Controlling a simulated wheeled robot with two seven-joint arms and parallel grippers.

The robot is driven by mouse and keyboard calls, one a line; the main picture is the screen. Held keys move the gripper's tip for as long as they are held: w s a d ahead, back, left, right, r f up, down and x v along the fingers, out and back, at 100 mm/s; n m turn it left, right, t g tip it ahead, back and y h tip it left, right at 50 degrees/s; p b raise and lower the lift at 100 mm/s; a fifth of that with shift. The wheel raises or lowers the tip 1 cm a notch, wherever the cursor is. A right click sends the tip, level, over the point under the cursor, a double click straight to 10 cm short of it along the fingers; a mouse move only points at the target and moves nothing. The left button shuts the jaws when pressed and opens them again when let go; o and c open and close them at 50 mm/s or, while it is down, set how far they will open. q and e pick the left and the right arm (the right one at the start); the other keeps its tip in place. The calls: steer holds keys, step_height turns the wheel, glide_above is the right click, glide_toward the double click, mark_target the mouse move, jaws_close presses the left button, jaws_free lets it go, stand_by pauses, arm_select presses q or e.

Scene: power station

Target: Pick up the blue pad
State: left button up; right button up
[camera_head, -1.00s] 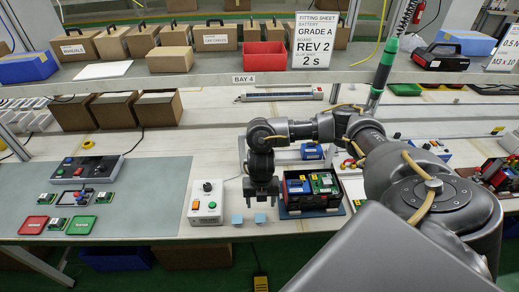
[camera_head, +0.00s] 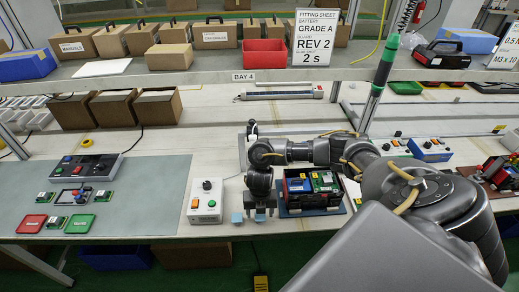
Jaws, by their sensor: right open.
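Two small light-blue pads sit side by side near the front edge of the bench: the left pad (camera_head: 237,217) and the right pad (camera_head: 260,217). My right gripper (camera_head: 259,211) points down and is open, with its fingertips right at the right pad. The fingers partly hide that pad, and I cannot tell whether they touch it. The left pad stands just left of the gripper, apart from it. My left gripper is not in view.
A white control box (camera_head: 207,202) stands just left of the pads. A dark open case (camera_head: 313,197) with a blue and a green part is close on the right. A grey-green mat (camera_head: 145,190) lies at left. The bench's front edge is just below the pads.

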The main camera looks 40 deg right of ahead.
steer(key=shift+f, duration=0.25)
stand_by(0.5)
steer(key=c, duration=1.1)
